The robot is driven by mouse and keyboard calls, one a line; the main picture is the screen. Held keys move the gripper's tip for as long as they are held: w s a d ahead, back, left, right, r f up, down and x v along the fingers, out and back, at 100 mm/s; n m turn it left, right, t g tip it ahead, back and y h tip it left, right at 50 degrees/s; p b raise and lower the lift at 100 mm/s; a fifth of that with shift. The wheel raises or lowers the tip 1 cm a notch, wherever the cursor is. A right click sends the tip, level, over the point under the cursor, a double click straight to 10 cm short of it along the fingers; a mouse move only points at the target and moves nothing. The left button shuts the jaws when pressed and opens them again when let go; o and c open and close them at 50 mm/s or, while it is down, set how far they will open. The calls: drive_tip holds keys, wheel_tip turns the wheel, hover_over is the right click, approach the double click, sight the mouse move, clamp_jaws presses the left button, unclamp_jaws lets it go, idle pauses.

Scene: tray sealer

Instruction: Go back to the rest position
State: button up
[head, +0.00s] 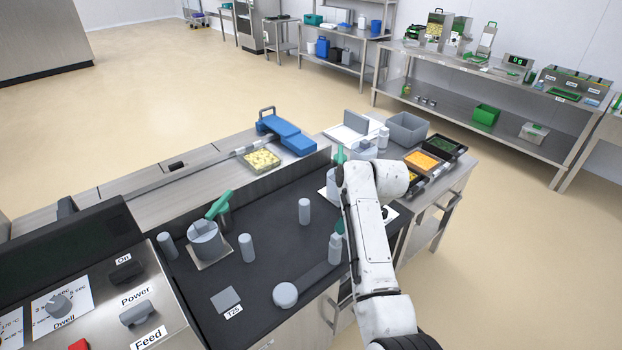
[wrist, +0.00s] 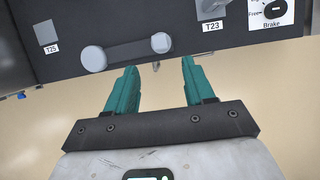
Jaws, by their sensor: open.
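My gripper (wrist: 159,68) is open, with two teal fingers spread and nothing between them in the wrist view. In that view it is in front of the dark panel's edge, near the grey crank (wrist: 128,52) with its round hub and end knob. The fingertips appear apart from the knob, though the exact gap is hard to judge. In the head view my white arm reaches up from the bottom right and hides most of the gripper. A bit of teal shows just above the crank's knob (head: 335,250). The crank hub (head: 285,295) lies on the dark top.
The dark machine top (head: 270,235) holds upright grey pegs (head: 304,211) and a green-handled clamp (head: 205,240). A control panel (head: 95,290) stands at left. Behind are a blue device (head: 287,133), a food tray (head: 262,160) and a grey bin (head: 407,128). Floor at right is clear.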

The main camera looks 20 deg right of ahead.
drive_tip(key=s+f+n+g+h, duration=0.1)
drive_tip(key=s+f+n, duration=0.3)
drive_tip(key=s+n, duration=0.4)
drive_tip(key=s+f+n, duration=0.4)
drive_tip(key=s+n, duration=0.2)
drive_tip(key=s, duration=0.4)
drive_tip(key=s+a+n+g, duration=0.1)
drive_tip(key=s+a+n, duration=0.2)
drive_tip(key=s+n, duration=0.6)
drive_tip(key=s+a+n+g, duration=0.1)
drive_tip(key=s+a+n, duration=0.2)
drive_tip(key=s+n, duration=0.6)
drive_tip(key=s, duration=0.4)
drive_tip(key=shift+s+a+n, duration=0.2)
drive_tip(key=shift+a+n, duration=0.1)
drive_tip(key=shift+a, duration=0.05)
